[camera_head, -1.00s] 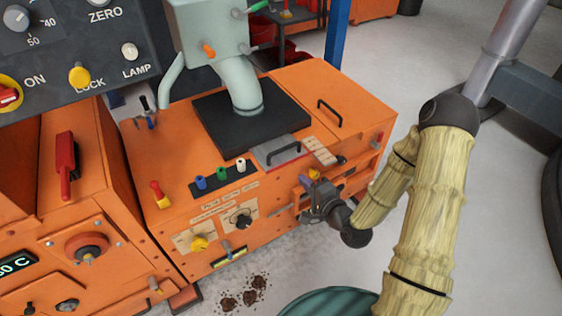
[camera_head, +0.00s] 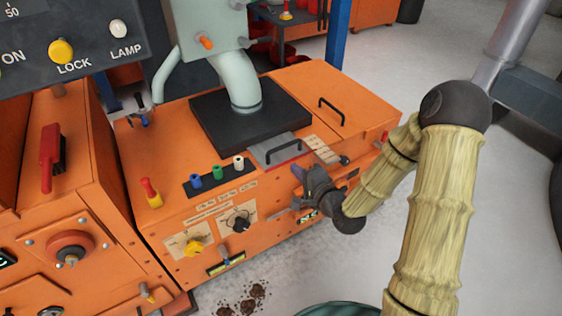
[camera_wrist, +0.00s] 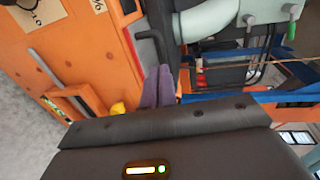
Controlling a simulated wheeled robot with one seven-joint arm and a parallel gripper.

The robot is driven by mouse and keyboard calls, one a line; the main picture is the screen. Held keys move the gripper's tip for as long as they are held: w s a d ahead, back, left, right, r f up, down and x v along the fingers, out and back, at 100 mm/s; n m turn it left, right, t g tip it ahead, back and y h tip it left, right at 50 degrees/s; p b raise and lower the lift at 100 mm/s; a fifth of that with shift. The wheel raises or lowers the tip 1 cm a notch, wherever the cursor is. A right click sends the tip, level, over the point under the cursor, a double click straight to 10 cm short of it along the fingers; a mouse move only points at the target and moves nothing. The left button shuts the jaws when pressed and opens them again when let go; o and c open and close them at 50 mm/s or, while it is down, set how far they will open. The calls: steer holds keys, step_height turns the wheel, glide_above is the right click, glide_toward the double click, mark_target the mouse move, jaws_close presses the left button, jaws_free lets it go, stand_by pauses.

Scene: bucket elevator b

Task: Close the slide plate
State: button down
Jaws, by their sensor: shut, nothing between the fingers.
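The slide plate (camera_head: 266,155) is a grey metal plate with a black bar handle (camera_head: 283,147). It lies on top of the orange machine, in front of the black square base of the pale green pipe. My gripper (camera_head: 299,172) is shut and empty, near the machine's top front edge, just in front and right of the plate in the picture. In the wrist view, my purple fingertips (camera_wrist: 158,88) are together beside a dark bent handle (camera_wrist: 150,42). I cannot tell whether they touch it. My wrist hides part of the machine's front.
A second black handle (camera_head: 332,110) sits on the orange lid at the right. Coloured knobs (camera_head: 217,175) and a yellow dial (camera_head: 194,247) are left of my gripper. A green round container (camera_head: 340,303) stands at the bottom, with brown clumps (camera_head: 245,300) on the floor.

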mark_target(276, 151)
steer(key=b+x, duration=0.2)
steer(key=x, duration=0.7)
steer(key=shift+w+a+b, duration=0.2)
steer(key=shift+b, duration=0.1)
